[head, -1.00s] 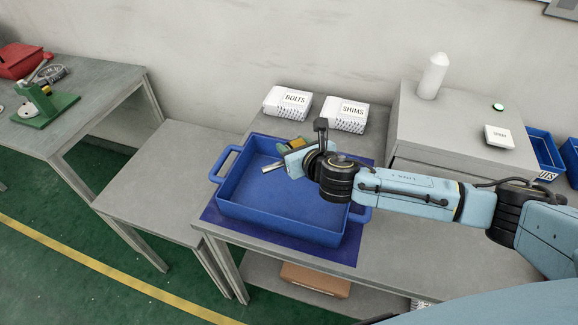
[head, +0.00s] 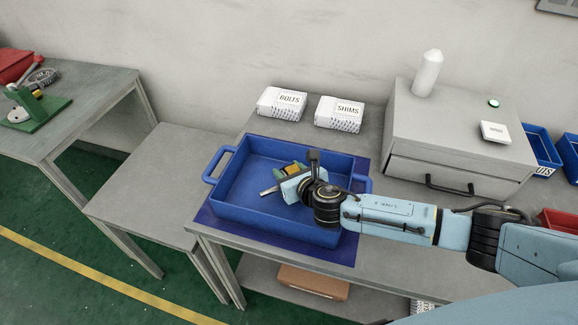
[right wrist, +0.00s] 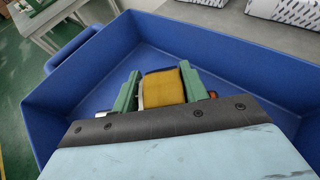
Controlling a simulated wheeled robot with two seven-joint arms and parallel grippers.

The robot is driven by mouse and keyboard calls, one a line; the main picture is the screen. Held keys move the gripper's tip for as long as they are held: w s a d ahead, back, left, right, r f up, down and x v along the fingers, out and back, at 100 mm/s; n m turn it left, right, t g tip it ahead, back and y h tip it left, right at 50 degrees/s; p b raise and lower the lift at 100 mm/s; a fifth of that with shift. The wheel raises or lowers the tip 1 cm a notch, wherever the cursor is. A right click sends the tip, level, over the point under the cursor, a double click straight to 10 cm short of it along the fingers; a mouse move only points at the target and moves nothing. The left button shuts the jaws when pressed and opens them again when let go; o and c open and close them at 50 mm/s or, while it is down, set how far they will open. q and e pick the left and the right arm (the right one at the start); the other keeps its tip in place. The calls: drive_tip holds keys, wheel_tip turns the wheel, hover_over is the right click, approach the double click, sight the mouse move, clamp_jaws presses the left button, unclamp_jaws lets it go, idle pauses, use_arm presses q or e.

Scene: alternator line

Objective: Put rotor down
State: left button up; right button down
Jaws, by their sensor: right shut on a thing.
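The rotor (right wrist: 162,88) has a yellow-brown middle and a metal shaft end that sticks out to the left in the head view (head: 268,190). My right gripper (head: 289,170) is shut on the rotor, with a green finger on each side of its middle in the right wrist view (right wrist: 158,80). Gripper and rotor are inside the outline of the blue tray (head: 240,212), below its rim level. I cannot tell whether the rotor touches the tray floor. The gripper body hides part of the rotor. My left gripper is out of view.
The tray stands on a dark blue mat (head: 215,222) on the grey bench. White boxes of bolts (head: 281,104) and shims (head: 339,114) stand behind it. A grey drawer cabinet (head: 450,135) is to the right. The visible tray floor around the rotor is clear.

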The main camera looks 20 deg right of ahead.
drive_tip(key=shift+w+r, duration=0.2)
drive_tip(key=shift+r, duration=0.1)
drive_tip(key=c, duration=1.2)
unclamp_jaws()
drive_tip(key=shift+s+f, duration=0.2)
drive_tip(key=shift+f, duration=0.15)
drive_tip(key=o, duration=0.4)
drive_tip(key=shift+o, duration=0.2)
drive_tip(key=shift+s+r, duration=0.1)
drive_tip(key=shift+r, duration=0.05)
drive_tip(key=p+v, duration=0.1)
drive_tip(key=v, duration=1.1)
